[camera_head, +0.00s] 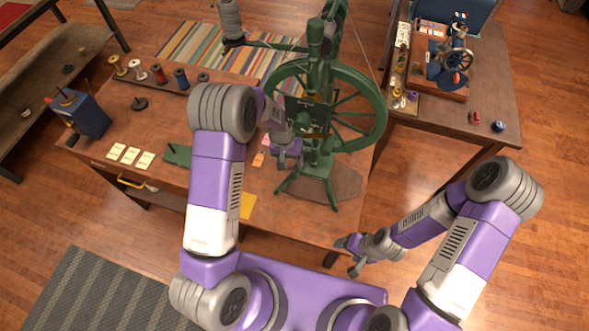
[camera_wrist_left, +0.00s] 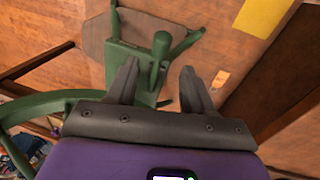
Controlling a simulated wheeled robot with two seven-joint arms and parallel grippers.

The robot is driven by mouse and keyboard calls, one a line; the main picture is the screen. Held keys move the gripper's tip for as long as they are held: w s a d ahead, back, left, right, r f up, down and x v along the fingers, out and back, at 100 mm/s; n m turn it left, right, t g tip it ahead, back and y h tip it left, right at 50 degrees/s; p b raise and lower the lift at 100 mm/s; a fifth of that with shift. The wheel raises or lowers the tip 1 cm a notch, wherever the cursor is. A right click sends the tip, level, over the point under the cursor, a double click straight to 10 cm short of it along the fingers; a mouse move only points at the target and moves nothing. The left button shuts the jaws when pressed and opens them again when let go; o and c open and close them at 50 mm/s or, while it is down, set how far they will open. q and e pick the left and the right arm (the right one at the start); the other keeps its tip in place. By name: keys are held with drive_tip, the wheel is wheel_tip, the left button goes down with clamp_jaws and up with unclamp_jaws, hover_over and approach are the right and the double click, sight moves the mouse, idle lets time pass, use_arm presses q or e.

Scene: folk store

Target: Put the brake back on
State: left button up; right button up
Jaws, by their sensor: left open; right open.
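The green spinning wheel (camera_head: 375,113) stands on the wooden table, with its large spoked wheel at the right. No part can be clearly told as the brake. My left gripper (camera_head: 291,160) is open beside the wheel's green frame, low over the table. In the left wrist view its two fingers (camera_wrist_left: 160,88) point toward a green upright post (camera_wrist_left: 159,58) on the green base; nothing is clearly gripped. My right gripper (camera_head: 351,257) is open and empty, in front of the table's front right edge. My left arm hides part of the table.
A flat green piece (camera_head: 177,154) lies at the left of my left arm. A blue box (camera_head: 84,115), pale cards (camera_head: 131,155), a rack of spools (camera_head: 157,81) and a yellow sheet (camera_head: 248,206) are on the table. A second table (camera_head: 500,98) stands at the right.

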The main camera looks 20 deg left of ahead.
sight(295, 172)
use_arm(q)
drive_tip(key=f, duration=0.4)
drive_tip(key=d+f, duration=0.1)
drive_tip(key=f, duration=0.1)
drive_tip(key=shift+f, duration=0.25)
clamp_jaws()
